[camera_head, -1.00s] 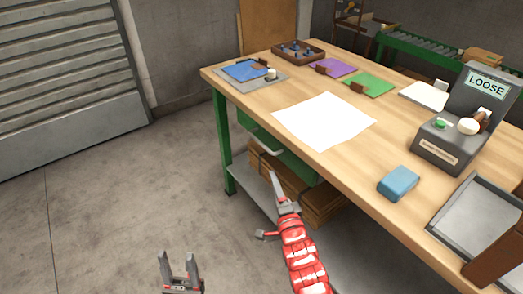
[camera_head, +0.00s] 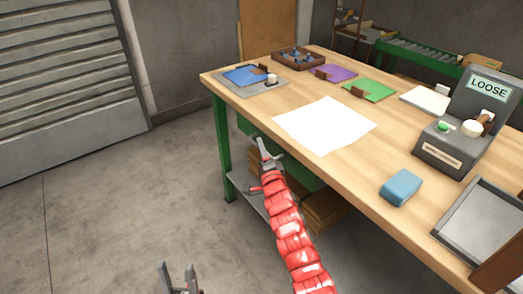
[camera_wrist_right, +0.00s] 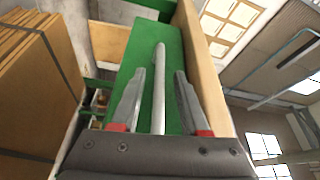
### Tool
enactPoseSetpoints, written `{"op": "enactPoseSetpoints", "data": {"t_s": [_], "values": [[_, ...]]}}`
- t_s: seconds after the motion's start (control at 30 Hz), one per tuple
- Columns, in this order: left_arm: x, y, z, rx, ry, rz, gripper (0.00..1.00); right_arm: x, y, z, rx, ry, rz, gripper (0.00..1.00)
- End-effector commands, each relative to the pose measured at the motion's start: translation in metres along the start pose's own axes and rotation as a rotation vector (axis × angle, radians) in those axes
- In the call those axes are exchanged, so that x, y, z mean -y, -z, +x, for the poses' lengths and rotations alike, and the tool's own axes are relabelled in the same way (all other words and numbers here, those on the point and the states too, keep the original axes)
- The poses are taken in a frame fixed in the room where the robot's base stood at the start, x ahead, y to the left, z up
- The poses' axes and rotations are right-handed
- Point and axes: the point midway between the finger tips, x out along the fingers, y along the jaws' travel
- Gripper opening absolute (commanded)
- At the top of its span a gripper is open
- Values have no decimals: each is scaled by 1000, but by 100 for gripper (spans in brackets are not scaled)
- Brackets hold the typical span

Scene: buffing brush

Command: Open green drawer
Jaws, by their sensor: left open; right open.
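The green drawer (camera_head: 303,174) is under the wooden workbench top, and its front looks shut. My right gripper (camera_head: 266,152) is at the drawer front and hides its handle in the head view. In the right wrist view the grey bar handle (camera_wrist_right: 159,90) runs between the two open fingers of my right gripper (camera_wrist_right: 160,73), with a gap on each side. The green drawer front (camera_wrist_right: 133,50) fills the view behind it. My left gripper (camera_head: 180,279) is open and empty, low over the floor, far from the drawer.
The workbench (camera_head: 400,230) carries white paper (camera_head: 325,125), a blue block (camera_head: 401,187), a grey LOOSE box (camera_head: 455,140) and a grey tray (camera_head: 490,225). Stacked brown boards (camera_head: 322,207) lie on the shelf below. The floor at left is clear.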

Motion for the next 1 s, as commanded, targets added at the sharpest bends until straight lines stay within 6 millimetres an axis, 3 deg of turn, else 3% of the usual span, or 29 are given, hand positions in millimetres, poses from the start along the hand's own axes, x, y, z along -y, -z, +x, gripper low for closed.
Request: {"op": "enactPoseSetpoints", "data": {"t_s": [0.37, 0.6, 0.63, 1.0], "values": [[0, 0, -1, 0, 0, 0, 50, -1, 0, 4, 0, -3, 0, 45], [0, 0, -1, 0, 0, 0, 50, -1, 0, 4, 0, -3, 0, 2], [0, 0, 0, 0, 0, 0, 50, -1, 0, 4, 0, -3, 0, 0], [0, 0, -1, 0, 0, 0, 50, -1, 0, 4, 0, -3, 0, 0]]}}
